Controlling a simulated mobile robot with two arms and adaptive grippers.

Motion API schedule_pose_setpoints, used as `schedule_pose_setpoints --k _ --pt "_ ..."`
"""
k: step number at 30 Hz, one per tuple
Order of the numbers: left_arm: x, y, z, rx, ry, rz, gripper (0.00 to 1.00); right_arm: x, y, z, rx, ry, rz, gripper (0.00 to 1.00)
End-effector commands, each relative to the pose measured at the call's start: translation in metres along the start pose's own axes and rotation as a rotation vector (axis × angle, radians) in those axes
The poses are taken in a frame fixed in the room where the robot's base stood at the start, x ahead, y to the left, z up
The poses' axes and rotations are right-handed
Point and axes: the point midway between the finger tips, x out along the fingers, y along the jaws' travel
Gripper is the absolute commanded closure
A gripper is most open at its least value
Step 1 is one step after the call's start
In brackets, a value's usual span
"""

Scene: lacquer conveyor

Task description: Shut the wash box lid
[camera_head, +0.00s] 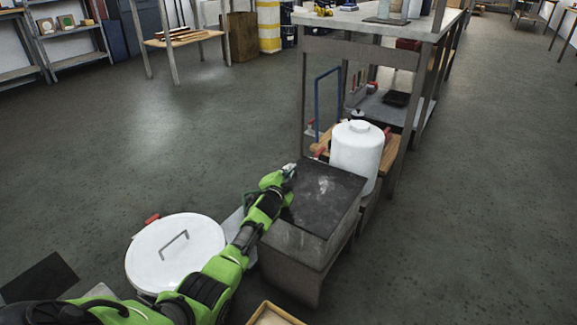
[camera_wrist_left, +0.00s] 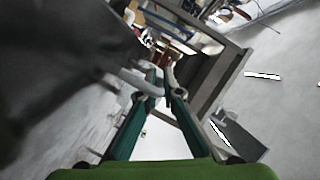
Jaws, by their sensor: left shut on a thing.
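The wash box (camera_head: 292,262) is a grey metal box at the end of the long bench. Its dark, worn lid (camera_head: 322,200) lies about flat over the top; I cannot tell whether a small gap remains under it. My left gripper (camera_head: 288,172) is at the lid's far left corner. In the left wrist view its fingers (camera_wrist_left: 162,82) are close together, shut on what looks like the lid's edge or handle, mostly hidden between the tips. A dark surface, probably the lid (camera_wrist_left: 60,50), fills the upper left there. My right gripper is not in view.
A white canister (camera_head: 357,152) stands right behind the box. A round white lidded tub (camera_head: 172,262) with a handle is left of my arm. A wooden tray (camera_head: 272,316) is at the bottom edge. The floor on the right is clear.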

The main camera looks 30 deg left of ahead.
Motion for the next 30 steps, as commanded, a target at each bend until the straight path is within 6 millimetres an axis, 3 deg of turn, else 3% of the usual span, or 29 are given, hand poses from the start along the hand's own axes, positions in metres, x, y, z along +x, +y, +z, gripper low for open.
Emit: schedule_pose_setpoints --k 17,20,30 --pt "0.001 0.012 0.01 -0.031 -0.011 0.022 1.0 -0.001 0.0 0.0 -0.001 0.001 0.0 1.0" --pt "0.001 0.013 0.01 -0.03 -0.012 0.023 0.77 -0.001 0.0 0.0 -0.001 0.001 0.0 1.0" --pt "0.001 0.013 0.009 -0.03 -0.009 0.022 0.77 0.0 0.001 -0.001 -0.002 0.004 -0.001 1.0"
